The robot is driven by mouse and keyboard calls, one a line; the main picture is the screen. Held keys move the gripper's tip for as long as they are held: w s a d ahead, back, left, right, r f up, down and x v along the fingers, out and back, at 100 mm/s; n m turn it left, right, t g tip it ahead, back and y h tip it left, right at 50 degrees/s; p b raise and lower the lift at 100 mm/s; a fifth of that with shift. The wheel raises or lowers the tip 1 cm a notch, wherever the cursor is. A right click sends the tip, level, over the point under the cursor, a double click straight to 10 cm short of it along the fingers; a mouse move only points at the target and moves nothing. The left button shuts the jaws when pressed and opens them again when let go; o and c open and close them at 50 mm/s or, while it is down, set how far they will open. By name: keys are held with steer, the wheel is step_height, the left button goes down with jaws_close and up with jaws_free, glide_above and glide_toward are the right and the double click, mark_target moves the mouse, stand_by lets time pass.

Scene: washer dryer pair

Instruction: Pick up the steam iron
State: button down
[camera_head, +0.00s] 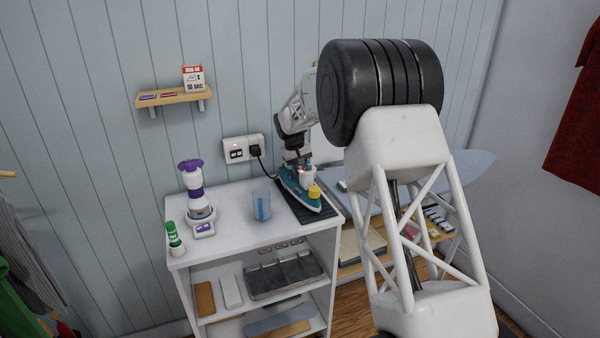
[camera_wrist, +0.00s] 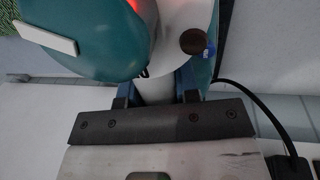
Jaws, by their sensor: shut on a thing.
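The steam iron (camera_head: 300,191) is teal and white with a yellow part at its front end. It is on the dark ribbed mat (camera_head: 318,214) at the right end of the white cabinet top. My gripper (camera_head: 297,163) reaches down onto it from above. In the wrist view my gripper's blue fingers (camera_wrist: 158,92) are closed around a pale, round handle part of the iron (camera_wrist: 90,45). A red light glows on the iron. I cannot tell whether the iron touches the mat, as its underside is hidden.
A clear measuring cup (camera_head: 262,204) stands left of the iron. A black plug (camera_head: 255,150) with a cord is in the wall socket. The ironing board (camera_head: 470,172) is at the right.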

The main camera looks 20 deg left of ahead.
steer(key=shift+r, duration=1.8)
steer(key=s+d+r, duration=0.1)
steer(key=s+d, duration=0.7)
steer(key=s, duration=0.5)
steer(key=shift+s+d, duration=0.15)
steer(key=shift+d, duration=0.2)
steer(key=shift+r, duration=0.1)
steer(key=shift+r, duration=0.2)
steer(key=shift+r, duration=2.7)
steer(key=shift+d, duration=0.1)
